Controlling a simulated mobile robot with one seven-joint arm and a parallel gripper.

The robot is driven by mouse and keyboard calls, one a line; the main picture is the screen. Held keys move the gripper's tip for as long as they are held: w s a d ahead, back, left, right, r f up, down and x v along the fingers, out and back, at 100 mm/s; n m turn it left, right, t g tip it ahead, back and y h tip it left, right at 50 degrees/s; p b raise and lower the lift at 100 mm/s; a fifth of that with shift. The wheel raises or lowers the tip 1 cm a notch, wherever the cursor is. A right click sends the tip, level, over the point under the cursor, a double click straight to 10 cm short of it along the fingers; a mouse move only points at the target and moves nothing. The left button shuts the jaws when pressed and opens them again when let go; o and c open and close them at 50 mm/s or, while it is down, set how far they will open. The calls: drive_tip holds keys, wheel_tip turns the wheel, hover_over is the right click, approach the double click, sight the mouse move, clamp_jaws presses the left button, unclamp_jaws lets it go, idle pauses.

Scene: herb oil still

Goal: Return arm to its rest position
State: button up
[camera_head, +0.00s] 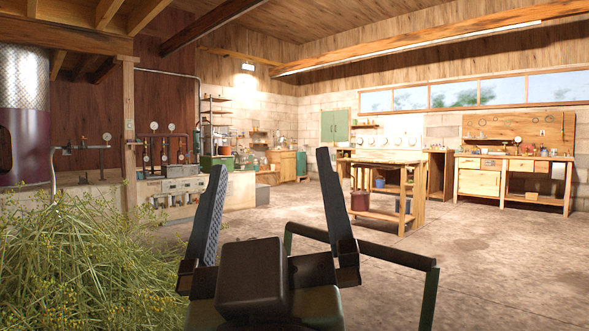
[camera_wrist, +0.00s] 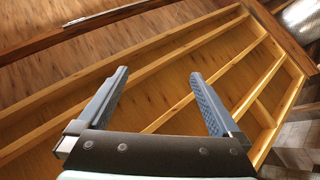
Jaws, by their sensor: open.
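My gripper (camera_head: 268,190) is raised in the lower middle of the head view, with its two dark fingers pointing up and spread apart. It also shows in the wrist view (camera_wrist: 158,92), open, with nothing between its fingers. Behind the fingers in the wrist view is the wooden ceiling (camera_wrist: 150,75) with its pale beams. The gripper touches nothing that I can see.
A heap of green herbs (camera_head: 80,265) fills the lower left. A dark green rail (camera_head: 390,254) stands just right of my gripper. A wooden table (camera_head: 378,215) and a workbench (camera_head: 515,180) stand farther back. The concrete floor (camera_head: 500,265) at right is clear.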

drive_tip(key=s+d+r+m+t+h, duration=0.1)
drive_tip(key=s+d+r+m+t, duration=0.1)
drive_tip(key=s, duration=0.3)
drive_tip(key=shift+s+r+m+h, duration=0.35)
drive_tip(key=shift+r+m, duration=0.25)
drive_tip(key=shift+r, duration=0.25)
